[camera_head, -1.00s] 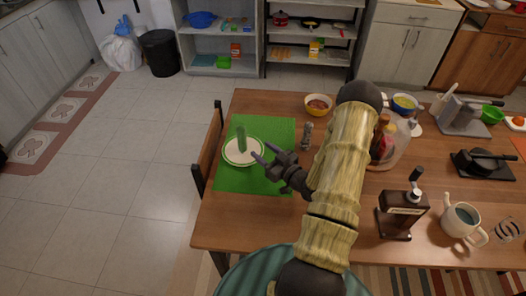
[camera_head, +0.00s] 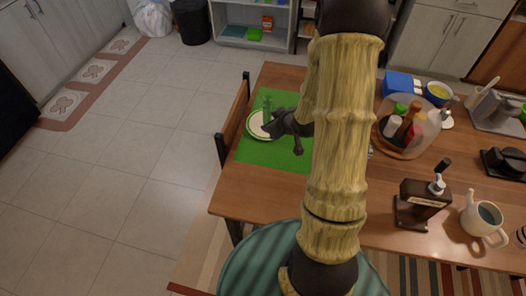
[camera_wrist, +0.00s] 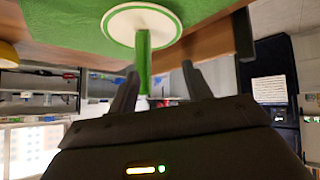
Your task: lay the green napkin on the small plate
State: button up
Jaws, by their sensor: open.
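The green napkin (camera_head: 267,108) is a narrow upright roll on the small plate (camera_head: 254,126), which is white with a green rim. The plate lies on a green placemat (camera_head: 270,152) at the table's left end. My gripper (camera_head: 270,126) is at the plate's right side, close to the napkin, and partly covers the plate. In the wrist view the fingers of my gripper (camera_wrist: 160,76) are apart. The napkin (camera_wrist: 143,60) shows there between them, nearer the left finger, with the plate (camera_wrist: 118,26) behind it. Whether a finger touches the napkin, I cannot tell.
A chair (camera_head: 235,118) stands at the table's left edge. To the right are a clear tray with bottles (camera_head: 405,140), a brown dispenser (camera_head: 420,203) and a white pitcher (camera_head: 484,217). My arm hides the table's middle. A striped teal seat (camera_head: 250,265) is at the front.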

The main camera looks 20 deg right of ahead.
jog(key=s+a+r+m+g, duration=0.2)
jog(key=s+a+r, duration=0.3)
jog(key=s, duration=0.3)
jog(key=s+a+r+m+g+h, duration=0.1)
jog(key=s+a+r+g, duration=0.3)
jog(key=s, duration=0.4)
jog(key=shift+s+a+r+m+g, duration=0.35)
jog(key=shift+a+r+m, duration=0.15)
jog(key=shift+a+r, duration=0.1)
jog(key=c, duration=0.3)
